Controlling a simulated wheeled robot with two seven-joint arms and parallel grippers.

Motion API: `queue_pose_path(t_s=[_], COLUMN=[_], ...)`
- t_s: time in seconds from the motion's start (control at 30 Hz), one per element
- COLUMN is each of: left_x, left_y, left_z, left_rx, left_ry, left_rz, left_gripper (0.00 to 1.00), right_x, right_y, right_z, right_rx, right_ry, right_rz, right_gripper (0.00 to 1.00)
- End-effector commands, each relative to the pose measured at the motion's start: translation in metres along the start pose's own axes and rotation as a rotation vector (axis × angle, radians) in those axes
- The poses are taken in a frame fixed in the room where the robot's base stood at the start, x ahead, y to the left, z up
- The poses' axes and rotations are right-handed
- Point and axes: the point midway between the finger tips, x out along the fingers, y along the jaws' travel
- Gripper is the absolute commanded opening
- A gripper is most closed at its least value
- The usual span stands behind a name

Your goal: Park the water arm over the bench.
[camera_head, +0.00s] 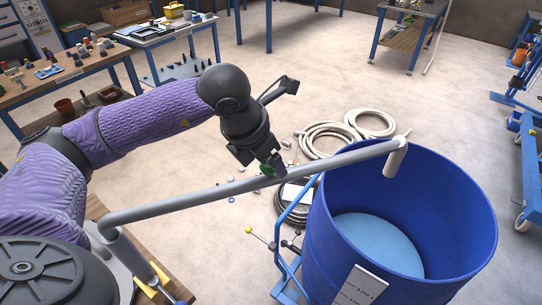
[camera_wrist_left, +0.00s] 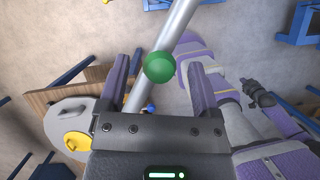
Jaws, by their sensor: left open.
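The water arm (camera_head: 205,198) is a long grey pipe. It runs from an upright post at the lower left to a short down-turned spout (camera_head: 396,159) over the rim of the open blue drum (camera_head: 335,225). A green ball knob (camera_wrist_left: 159,67) sits on the pipe; in the head view it is partly hidden by my left gripper (camera_head: 262,166). In the left wrist view my left gripper (camera_wrist_left: 159,85) is open, with one finger on each side of the knob and pipe. I cannot tell whether the fingers touch them. My right gripper is not identifiable in either view.
Coiled hoses (camera_head: 325,138) lie on the floor behind the drum. Worktables with tools (camera_head: 60,78) stand at the back left. A blue cart (camera_head: 533,160) stands far right.

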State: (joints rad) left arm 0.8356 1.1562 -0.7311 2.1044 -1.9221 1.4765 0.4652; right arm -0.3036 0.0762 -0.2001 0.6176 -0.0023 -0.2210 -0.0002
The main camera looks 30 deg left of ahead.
Motion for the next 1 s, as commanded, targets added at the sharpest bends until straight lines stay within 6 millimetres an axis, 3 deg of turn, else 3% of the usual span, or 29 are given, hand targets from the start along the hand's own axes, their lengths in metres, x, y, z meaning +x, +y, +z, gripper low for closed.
queue_pose_path(t_s=[0.1, 0.33, 0.73, 1.0], left_x=[0.0094, 0.0109, 0.0105, 0.0103], left_y=[-0.0002, -0.0002, -0.0001, -0.0001], left_z=[-0.0001, 0.0000, 0.0000, 0.0001], left_rx=[0.001, 0.001, 0.002, 0.002], left_ry=[0.001, 0.000, 0.000, 0.000], left_rz=[0.000, 0.000, 0.000, 0.000], left_gripper=[0.81, 0.81, 0.00, 0.00], right_x=[-0.0006, -0.0006, -0.0006, -0.0006], right_y=[0.0021, 0.0047, 0.0055, 0.0043], right_z=[-0.0008, -0.0011, -0.0024, -0.0029], right_rx=[-0.002, -0.003, -0.003, -0.001], right_ry=[0.001, 0.003, 0.006, 0.006], right_rz=[0.003, 0.007, 0.009, 0.007], right_gripper=[0.00, 0.00, 0.00, 0.00])
